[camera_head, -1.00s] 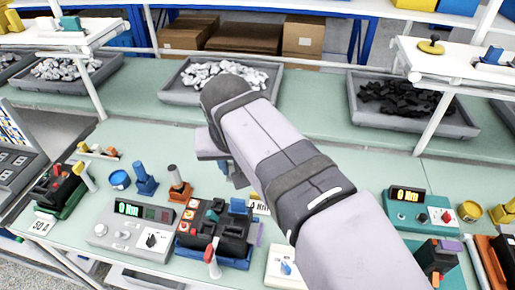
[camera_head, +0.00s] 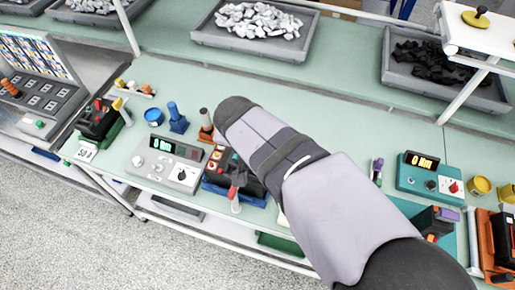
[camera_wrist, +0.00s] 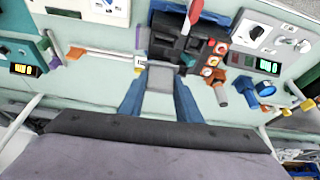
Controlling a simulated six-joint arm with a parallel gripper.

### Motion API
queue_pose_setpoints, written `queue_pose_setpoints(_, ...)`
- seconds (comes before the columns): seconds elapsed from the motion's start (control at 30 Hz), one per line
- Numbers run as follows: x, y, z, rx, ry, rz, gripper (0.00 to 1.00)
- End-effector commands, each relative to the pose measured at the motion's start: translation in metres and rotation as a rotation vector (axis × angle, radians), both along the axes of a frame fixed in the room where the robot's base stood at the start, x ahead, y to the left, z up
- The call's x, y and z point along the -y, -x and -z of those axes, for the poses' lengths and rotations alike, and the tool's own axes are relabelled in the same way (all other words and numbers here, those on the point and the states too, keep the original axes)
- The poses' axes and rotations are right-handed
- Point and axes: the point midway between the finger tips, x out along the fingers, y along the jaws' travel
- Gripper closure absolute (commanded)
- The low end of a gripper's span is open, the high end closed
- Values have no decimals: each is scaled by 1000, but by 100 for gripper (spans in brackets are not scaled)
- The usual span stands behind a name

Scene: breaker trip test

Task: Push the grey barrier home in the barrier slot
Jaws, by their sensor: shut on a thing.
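The grey barrier (camera_wrist: 160,80) shows in the wrist view as a grey block between the two blue fingers. My gripper (camera_wrist: 160,74) is shut on it. Just beyond it in that view is the black breaker (camera_wrist: 172,46) with a red-tipped lever (camera_wrist: 193,14); it appears apart from the barrier. In the head view the breaker (camera_head: 246,180) is partly covered by my arm, which also hides my gripper and the barrier. I cannot make out the barrier slot in either view.
Beside the breaker stand a grey meter box (camera_head: 164,163), a blue peg (camera_head: 177,118) and a brown-based post (camera_head: 206,126). A teal meter (camera_head: 430,176) stands to the right. Bins of white pieces (camera_head: 256,20) and black pieces (camera_head: 430,68) sit behind.

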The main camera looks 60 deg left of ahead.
Motion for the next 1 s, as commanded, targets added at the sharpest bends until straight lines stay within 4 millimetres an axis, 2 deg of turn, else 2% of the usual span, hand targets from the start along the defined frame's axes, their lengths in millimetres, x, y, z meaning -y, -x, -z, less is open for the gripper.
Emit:
queue_pose_setpoints(0.2,-2,1,-1,1,0,50,91)
queue_pose_setpoints(0.73,-2,1,0,1,0,51,91)
queue_pose_setpoints(1.0,-2,1,16,1,1,51,91)
